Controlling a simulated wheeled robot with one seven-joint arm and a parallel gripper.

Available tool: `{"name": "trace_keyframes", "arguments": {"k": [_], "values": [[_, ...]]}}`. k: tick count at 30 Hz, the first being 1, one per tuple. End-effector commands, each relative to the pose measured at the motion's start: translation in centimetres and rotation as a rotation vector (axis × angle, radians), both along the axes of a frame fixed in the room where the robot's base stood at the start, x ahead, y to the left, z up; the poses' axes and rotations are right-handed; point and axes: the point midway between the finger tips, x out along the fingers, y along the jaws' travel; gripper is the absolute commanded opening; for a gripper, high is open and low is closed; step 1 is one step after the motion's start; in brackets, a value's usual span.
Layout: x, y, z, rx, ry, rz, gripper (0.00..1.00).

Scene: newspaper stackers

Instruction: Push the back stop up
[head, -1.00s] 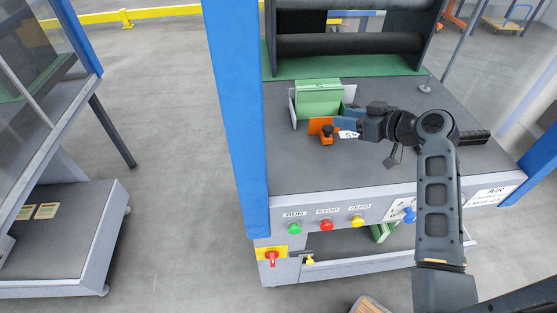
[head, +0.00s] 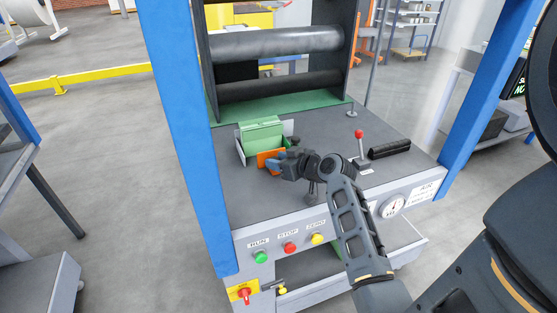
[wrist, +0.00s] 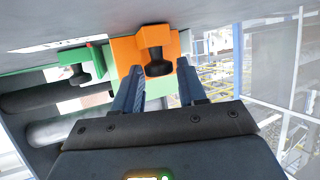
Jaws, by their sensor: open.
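An orange stop (head: 268,160) with a dark knob stands on the grey deck, in front of a green block (head: 261,134). In the wrist view the orange stop (wrist: 132,48) is large, with its black knob (wrist: 158,64) facing me. A smaller green piece (wrist: 72,57) with a black knob is to its left. I cannot tell which piece is the back stop. My gripper (head: 276,165) is at the right front of the orange stop. In the wrist view its open fingers (wrist: 160,78) lie either side of the knob; contact is unclear.
Thin light plates flank the green block. Dark rollers (head: 280,42) stand behind. A red-knobbed lever (head: 359,146) and a black bar (head: 390,149) are on the deck at right. Buttons (head: 289,247) line the front panel. Blue posts (head: 184,120) rise at both sides.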

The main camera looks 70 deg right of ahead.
Motion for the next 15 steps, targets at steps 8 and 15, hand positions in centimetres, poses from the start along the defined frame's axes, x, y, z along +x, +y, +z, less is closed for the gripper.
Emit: {"name": "trace_keyframes", "arguments": {"k": [8,15], "values": [[0.11,-0.04,-0.04,0.000,0.000,0.000,0.39],[0.10,-0.03,-0.04,0.000,0.000,0.000,0.16]]}}
